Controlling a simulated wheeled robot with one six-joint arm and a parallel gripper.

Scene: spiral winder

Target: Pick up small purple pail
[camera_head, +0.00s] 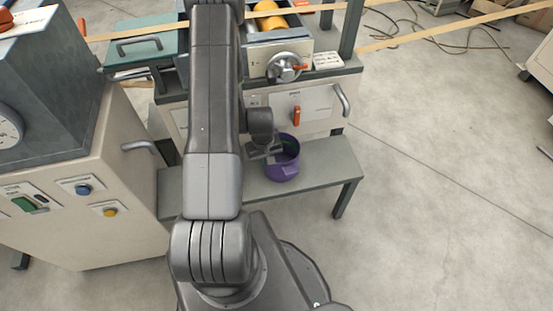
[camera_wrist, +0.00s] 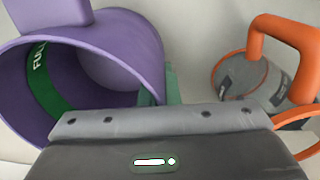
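The small purple pail (camera_head: 284,165) stands on a low grey bench in the head view, beside and partly behind my gripper (camera_head: 264,150). In the wrist view the pail (camera_wrist: 145,45) fills the left side, its open mouth toward the camera. A green band with "FULL" lettering shows on its inside wall. My gripper (camera_wrist: 172,86) shows there as a wide grey bar with a teal finger part at the pail's right rim. The finger part looks very close to or touching the wall. Whether the fingers are closed on the wall cannot be made out.
The bench (camera_head: 330,165) stands in front of a machine cabinet with an orange lever (camera_head: 297,115) and a curved handle (camera_head: 342,101). A control console (camera_head: 75,215) stands at left. An orange-handled grey round thing (camera_wrist: 250,75) is right in the wrist view.

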